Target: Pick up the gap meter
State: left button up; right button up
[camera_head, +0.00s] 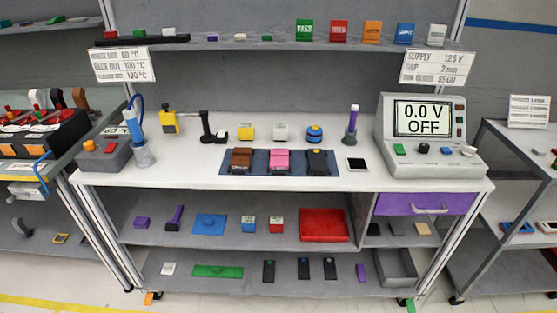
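I cannot tell for certain which object is the gap meter; none carries a readable label with that name. Small devices on the white worktop (440,180) include a yellow block with a black top (168,121), a black upright tool on a foot (208,128), a yellow block (246,132), a white block (281,132) and a blue round piece (314,133). A small dark-screened square (356,164) lies at the right of the blue mat. Neither of my grippers shows in this view.
A grey console (428,130) reading "0.0 V OFF" stands at the right of the worktop. A blue mat (227,163) holds brown, pink and black modules. A sign (437,67) reads supply and gap values. Lower shelves hold several small parts and a red tray (324,224).

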aim_at(246, 131)
jog(key=k+l+u, duration=0.1)
jog(key=l+u, duration=0.15)
jog(key=u, duration=0.15)
jog(key=k+l+u, duration=0.15)
jog(key=u, duration=0.3)
jog(key=k+l, duration=0.05)
jog(key=l, duration=0.05)
